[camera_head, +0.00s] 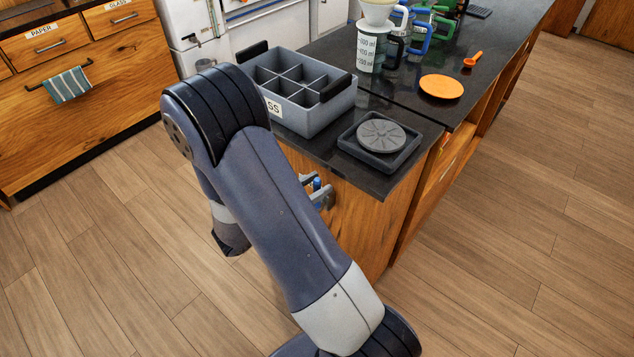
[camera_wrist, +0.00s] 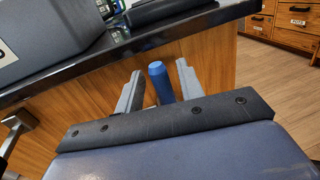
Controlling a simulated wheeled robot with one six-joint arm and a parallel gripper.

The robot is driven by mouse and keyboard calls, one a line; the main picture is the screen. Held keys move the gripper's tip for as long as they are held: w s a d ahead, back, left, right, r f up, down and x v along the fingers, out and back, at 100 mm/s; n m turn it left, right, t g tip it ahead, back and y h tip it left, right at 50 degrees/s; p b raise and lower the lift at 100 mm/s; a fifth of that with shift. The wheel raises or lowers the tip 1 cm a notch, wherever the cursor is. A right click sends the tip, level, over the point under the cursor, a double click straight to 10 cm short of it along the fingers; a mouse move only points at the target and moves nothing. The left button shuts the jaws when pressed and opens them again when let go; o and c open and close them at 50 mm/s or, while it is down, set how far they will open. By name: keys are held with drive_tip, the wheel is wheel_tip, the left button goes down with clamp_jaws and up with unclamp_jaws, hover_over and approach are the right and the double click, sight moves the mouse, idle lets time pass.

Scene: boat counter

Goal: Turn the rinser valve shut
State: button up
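The rinser is a dark square tray with a round grey ribbed disc (camera_head: 380,140) at the counter's near corner. A blue valve handle (camera_head: 317,184) sticks out from the wooden front below the counter edge. In the wrist view the blue handle (camera_wrist: 160,84) stands between the two grey fingers of my gripper (camera_wrist: 159,88). A narrow gap shows on each side of the handle near the fingertips, so my gripper looks open around it. In the head view my gripper (camera_head: 318,192) is partly hidden behind my arm. The valve's base is hidden.
A grey divided bin (camera_head: 302,108) stands on the dark counter left of the rinser. Behind are an orange disc (camera_head: 441,87), an orange scoop (camera_head: 473,60) and a measuring jug (camera_head: 371,48). A grey metal fitting (camera_wrist: 18,122) shows at the wrist view's left. Floor is clear.

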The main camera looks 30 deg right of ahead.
drive_tip(key=shift+d, duration=0.45)
clamp_jaws()
idle(0.4)
